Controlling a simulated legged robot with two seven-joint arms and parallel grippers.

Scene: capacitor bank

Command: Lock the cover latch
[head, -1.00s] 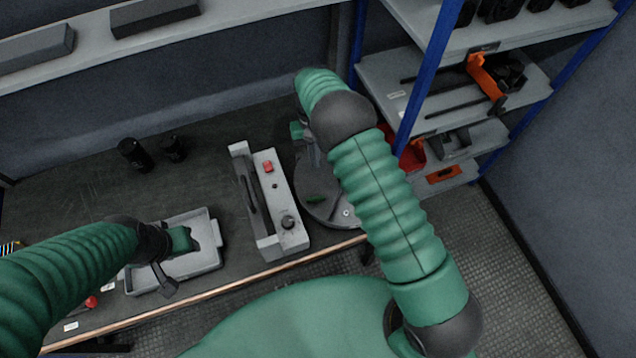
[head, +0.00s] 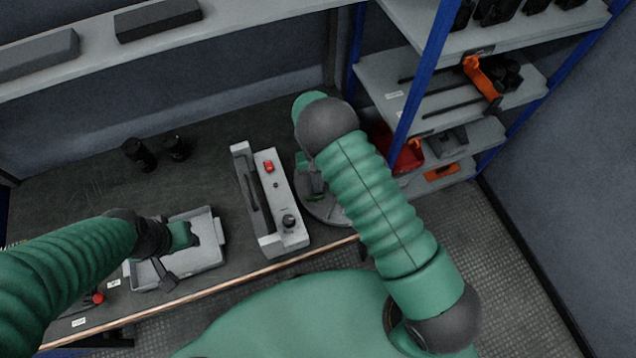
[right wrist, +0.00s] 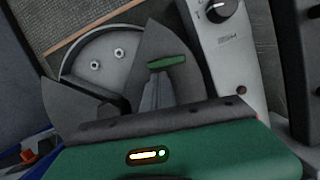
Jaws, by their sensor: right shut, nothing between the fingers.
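A round grey drum (head: 328,212) stands on the bench, partly hidden by my right arm. In the right wrist view its rim (right wrist: 72,63) encloses two bolt-like terminals, with dark grey wedge-shaped plates (right wrist: 190,72) over part of the top. A small green tab (right wrist: 167,62), apparently the latch, lies on the plate. My right gripper (head: 316,184) is over the drum. In the right wrist view its shut, empty fingers (right wrist: 157,80) point at the tab, very near it; I cannot tell whether they touch. My left gripper (head: 188,235) is over a grey tray; its fingers are unclear.
A grey control box (head: 288,208) with a red button and black knob stands just left of the drum. The grey tray (head: 205,262) is further left. Two black cylinders (head: 137,154) stand behind. A blue-posted shelf (head: 424,75) rises close on the right.

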